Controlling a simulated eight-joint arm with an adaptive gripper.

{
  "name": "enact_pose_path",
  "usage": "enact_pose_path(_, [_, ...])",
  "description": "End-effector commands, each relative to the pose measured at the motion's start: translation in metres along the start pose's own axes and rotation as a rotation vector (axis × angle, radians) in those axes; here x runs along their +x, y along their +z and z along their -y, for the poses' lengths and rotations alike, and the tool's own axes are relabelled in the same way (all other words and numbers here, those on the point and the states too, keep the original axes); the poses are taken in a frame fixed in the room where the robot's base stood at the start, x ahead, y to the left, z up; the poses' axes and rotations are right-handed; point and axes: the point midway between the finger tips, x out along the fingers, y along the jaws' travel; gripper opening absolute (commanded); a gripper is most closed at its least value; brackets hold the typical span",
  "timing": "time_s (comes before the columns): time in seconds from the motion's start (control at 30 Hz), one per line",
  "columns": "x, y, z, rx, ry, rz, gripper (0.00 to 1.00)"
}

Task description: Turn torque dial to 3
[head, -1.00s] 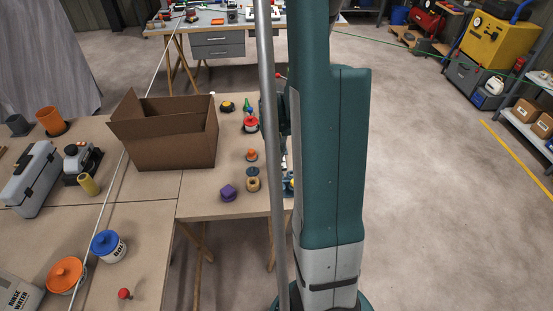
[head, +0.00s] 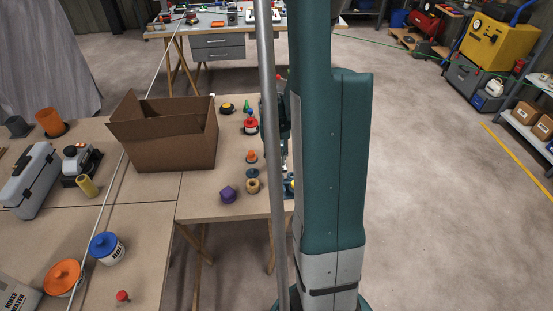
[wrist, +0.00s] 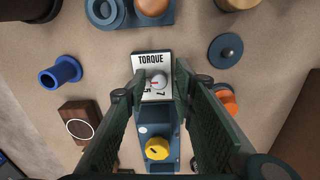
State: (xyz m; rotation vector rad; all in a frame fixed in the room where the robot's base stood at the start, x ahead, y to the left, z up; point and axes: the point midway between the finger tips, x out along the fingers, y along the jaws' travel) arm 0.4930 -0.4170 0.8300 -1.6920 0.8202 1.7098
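Parts of printed numbers, including a 7 and what looks like a 5, show beside the knob; the rest of the scale is hidden by my fingers. My gripper (wrist: 160,84) is open, with one dark green finger on each side of the dial. I cannot tell whether either finger touches it.
A yellow knob (wrist: 157,149) sits on the blue housing below the dial plate. A blue flanged tube (wrist: 61,74), a dark knobbed disc (wrist: 226,50) and an orange part (wrist: 227,98) lie nearby. An open cardboard box (head: 172,148) stands left on the bench.

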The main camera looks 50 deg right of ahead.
Motion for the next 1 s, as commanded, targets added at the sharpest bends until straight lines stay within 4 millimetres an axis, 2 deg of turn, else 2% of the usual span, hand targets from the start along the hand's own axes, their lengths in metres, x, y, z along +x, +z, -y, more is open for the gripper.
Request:
enact_pose_path(0.57, [-0.006, 0.0, -0.001, 0.0, 0.001, -0.001, 0.29])
enact_pose_path(0.77, [-0.02, -0.001, -0.001, 0.0, 0.001, -0.001, 0.29])
enact_pose_path(1.0, [-0.046, 0.0, -0.001, 0.0, 0.001, -0.001, 0.29])
